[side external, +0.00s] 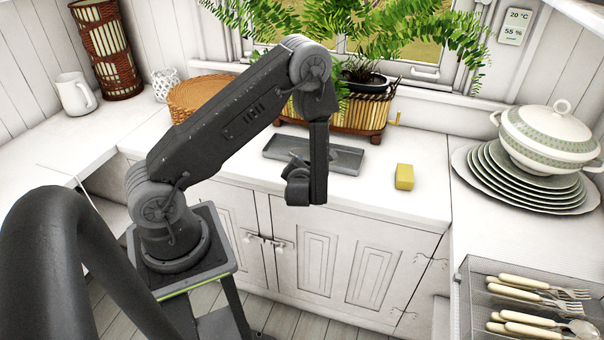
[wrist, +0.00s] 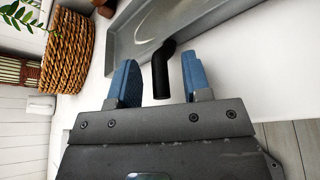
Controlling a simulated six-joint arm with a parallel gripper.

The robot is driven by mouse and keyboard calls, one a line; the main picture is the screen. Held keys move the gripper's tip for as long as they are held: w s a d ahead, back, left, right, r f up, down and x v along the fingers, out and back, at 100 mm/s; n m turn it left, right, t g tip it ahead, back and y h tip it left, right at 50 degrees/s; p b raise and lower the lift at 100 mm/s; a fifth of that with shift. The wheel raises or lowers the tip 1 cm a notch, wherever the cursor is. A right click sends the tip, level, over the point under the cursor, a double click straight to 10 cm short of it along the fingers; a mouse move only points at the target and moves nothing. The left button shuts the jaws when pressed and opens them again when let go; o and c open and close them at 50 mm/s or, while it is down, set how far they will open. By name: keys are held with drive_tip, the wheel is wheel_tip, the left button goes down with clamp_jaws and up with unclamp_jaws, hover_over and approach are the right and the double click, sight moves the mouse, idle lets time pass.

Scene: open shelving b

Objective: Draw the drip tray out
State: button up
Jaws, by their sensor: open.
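The drip tray (side external: 345,158) is a shallow grey rectangular tray lying flat on the white counter. In the wrist view the tray (wrist: 150,38) is at the top, with a short, bent black handle (wrist: 160,75) sticking out from its near side. My gripper (wrist: 161,82) has two blue fingers spread apart, one on each side of the handle, with a gap to it on both sides. In the side view my gripper (side external: 298,158) is at the tray's front edge. My wrist hides the handle and part of the tray there.
A wicker planter (side external: 365,113) stands close behind the tray. A yellow sponge (side external: 404,177) lies to its right and a round woven basket (side external: 195,97) to its left. Stacked plates (side external: 520,195) and a cutlery basket (side external: 470,290) are at the right. The counter's front strip is clear.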

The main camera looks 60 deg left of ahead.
drive_tip(key=v, duration=1.3)
drive_tip(key=shift+s, duration=0.2)
drive_tip(key=shift+d+r, duration=0.1)
drive_tip(key=shift+r, duration=0.05)
drive_tip(key=s+r+n+g+h, duration=0.1)
drive_tip(key=s+r+n+g, duration=0.3)
drive_tip(key=n, duration=0.5)
drive_tip(key=s+r+n+g+h, duration=0.1)
drive_tip(key=s+r+n+g, duration=0.2)
drive_tip(key=r+n, duration=0.4)
drive_tip(key=s+d+r+n+t+h, duration=0.2)
drive_tip(key=d+r+n+t+h, duration=0.3)
drive_tip(key=d+r+n+h, duration=0.5)
wheel_tip(320, 180, up, 3)
drive_tip(key=d+n, duration=0.1)
drive_tip(key=n, duration=0.4)
drive_tip(key=shift+d+n, duration=0.3)
drive_tip(key=shift+d, duration=0.1)
